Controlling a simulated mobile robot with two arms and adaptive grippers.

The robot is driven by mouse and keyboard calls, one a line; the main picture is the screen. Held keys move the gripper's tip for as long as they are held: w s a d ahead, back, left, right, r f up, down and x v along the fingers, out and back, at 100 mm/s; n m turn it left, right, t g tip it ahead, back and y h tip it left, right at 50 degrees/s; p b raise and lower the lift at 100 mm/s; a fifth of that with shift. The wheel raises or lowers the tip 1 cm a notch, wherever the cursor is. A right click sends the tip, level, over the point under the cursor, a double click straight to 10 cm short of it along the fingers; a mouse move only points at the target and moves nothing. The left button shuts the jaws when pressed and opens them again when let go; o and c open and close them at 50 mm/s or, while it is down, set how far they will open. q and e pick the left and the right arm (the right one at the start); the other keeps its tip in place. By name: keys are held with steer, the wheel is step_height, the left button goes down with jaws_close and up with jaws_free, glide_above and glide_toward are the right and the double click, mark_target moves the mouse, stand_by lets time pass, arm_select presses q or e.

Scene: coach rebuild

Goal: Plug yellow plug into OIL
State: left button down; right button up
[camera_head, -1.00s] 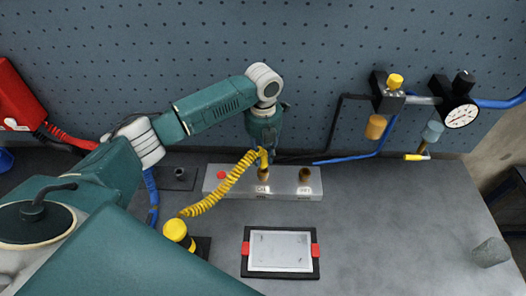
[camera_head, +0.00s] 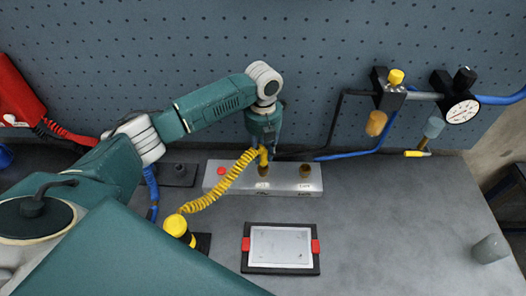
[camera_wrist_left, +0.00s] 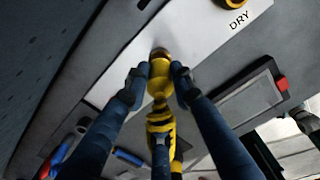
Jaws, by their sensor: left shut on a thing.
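My left gripper (camera_head: 266,143) is shut on the yellow plug (camera_head: 264,157), which has a coiled yellow hose. In the left wrist view the gripper (camera_wrist_left: 160,85) grips the plug (camera_wrist_left: 158,112) from both sides. The plug is directly over the left brass socket (camera_head: 263,171) of a silver block (camera_head: 236,183); I cannot tell whether it is seated. The label below this socket is too blurred to read. The block's right brass socket (camera_head: 305,171) is empty; the wrist view shows the label DRY (camera_wrist_left: 239,20) beside it. My right gripper is not in view.
The hose runs to a yellow-topped post (camera_head: 176,226) at front left. A red button (camera_head: 221,170) is on the block. A framed tablet (camera_head: 280,247) lies in front. Regulators and a gauge (camera_head: 461,115) hang at the right. The right bench top is mostly clear.

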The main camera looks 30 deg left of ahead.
arm_select(q)
steer(key=shift+f, duration=0.4)
steer(key=shift+f+b, duration=0.35)
steer(key=shift+f, duration=0.3)
steer(key=c, duration=1.6)
jaws_free()
steer(key=shift+o, duration=1.1)
steer(key=shift+r, duration=0.1)
step_height(320, 180, up, 12)
